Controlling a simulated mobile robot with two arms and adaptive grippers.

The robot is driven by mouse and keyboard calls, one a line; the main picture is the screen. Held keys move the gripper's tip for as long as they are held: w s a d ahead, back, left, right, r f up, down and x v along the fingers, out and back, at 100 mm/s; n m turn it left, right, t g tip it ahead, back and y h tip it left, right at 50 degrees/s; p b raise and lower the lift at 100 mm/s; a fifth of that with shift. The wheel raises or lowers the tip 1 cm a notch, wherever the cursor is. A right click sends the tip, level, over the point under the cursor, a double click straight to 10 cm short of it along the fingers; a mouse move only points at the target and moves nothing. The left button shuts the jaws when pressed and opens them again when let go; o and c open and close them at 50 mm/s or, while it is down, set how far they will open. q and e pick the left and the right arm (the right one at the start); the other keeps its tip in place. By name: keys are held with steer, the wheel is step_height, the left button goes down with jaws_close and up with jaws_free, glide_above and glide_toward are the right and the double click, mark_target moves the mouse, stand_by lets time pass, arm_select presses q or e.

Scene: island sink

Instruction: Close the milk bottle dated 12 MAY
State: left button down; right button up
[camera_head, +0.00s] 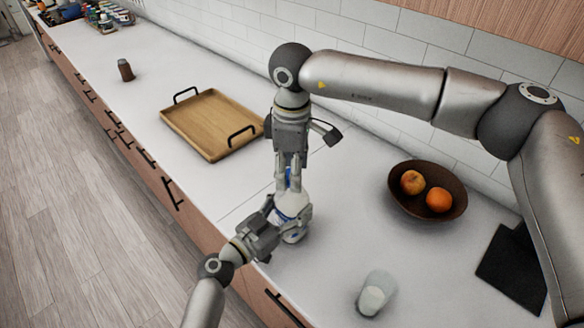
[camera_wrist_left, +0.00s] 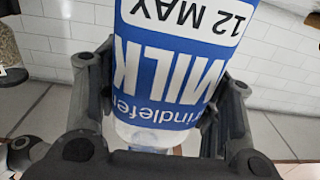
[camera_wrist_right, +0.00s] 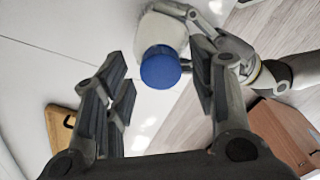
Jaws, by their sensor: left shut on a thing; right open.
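The milk bottle (camera_head: 291,204) stands upright on the white counter. Its blue label, upside down in the left wrist view, reads MILK and 12 MAY (camera_wrist_left: 185,60). My left gripper (camera_head: 284,222) is shut around the bottle's body from the front left. A blue cap (camera_wrist_right: 160,68) is at the bottle's top in the right wrist view. Whether it is fully seated I cannot tell. My right gripper (camera_head: 290,184) points down over the bottle. It is open, with its fingers on either side of the cap and apart from it. The fingers partly hide the cap in the head view.
A wooden tray (camera_head: 190,128) with black handles lies behind to the left. A brown bowl (camera_head: 400,203) with fruit, a glass of white liquid (camera_head: 373,298) and a dark board (camera_head: 512,268) are to the right. A small brown shaker (camera_head: 125,70) stands far left.

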steer(key=shift+r, duration=2.3)
steer(key=shift+c, duration=0.2)
